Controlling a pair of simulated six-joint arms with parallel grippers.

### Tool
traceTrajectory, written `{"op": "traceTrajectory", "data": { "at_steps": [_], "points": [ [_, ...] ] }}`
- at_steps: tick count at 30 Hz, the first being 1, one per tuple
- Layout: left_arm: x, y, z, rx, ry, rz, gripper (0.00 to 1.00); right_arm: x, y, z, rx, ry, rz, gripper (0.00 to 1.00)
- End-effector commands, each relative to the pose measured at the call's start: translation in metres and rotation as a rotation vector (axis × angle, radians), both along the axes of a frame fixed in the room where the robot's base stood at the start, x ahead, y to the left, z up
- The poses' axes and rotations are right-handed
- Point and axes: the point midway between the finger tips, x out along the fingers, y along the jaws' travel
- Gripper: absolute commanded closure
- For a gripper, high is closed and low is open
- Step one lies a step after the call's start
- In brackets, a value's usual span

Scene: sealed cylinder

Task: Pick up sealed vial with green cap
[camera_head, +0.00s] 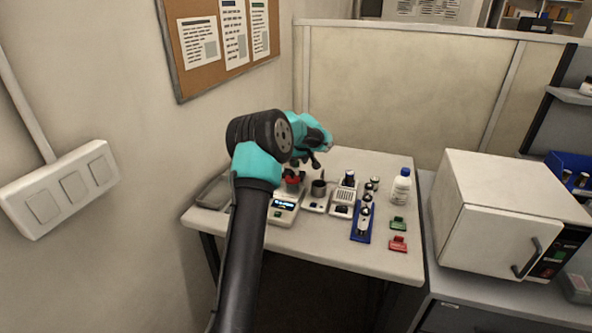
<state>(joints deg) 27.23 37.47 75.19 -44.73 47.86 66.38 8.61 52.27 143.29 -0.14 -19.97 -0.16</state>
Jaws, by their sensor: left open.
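My left gripper (306,160) is at the far left part of the table, above the small instruments. Its dark fingers are open, small in the picture and partly covered by my arm. I cannot make out a vial with a green cap. Several dark and silver vials (364,213) stand in a blue rack (361,236) to the right of the gripper, apart from it. Their cap colours are too small to tell. A small green item (398,224) lies on the table right of the rack. My right gripper is not in view.
On the white table (370,262) stand a scale (283,211), a device with a black cup (318,190), a white block (342,209) and a white bottle (401,187). A red item (398,244) lies near the right edge. A partition stands behind; a white oven-like box (500,210) is right.

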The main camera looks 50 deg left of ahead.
Motion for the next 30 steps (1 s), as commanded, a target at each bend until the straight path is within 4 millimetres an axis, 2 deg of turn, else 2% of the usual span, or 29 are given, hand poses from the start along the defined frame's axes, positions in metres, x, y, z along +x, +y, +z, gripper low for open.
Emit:
{"op": "traceTrajectory", "data": {
  "at_steps": [10,22,30],
  "points": [
    [0.0,0.001,-0.002,0.0,0.0,0.0,0.54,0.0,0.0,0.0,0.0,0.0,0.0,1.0],
    [0.005,0.021,-0.044,-0.001,0.0,0.001,0.54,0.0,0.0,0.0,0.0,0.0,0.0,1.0],
    [0.006,0.023,-0.047,0.0,-0.001,0.0,0.54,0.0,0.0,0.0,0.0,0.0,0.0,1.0]
  ]
}}
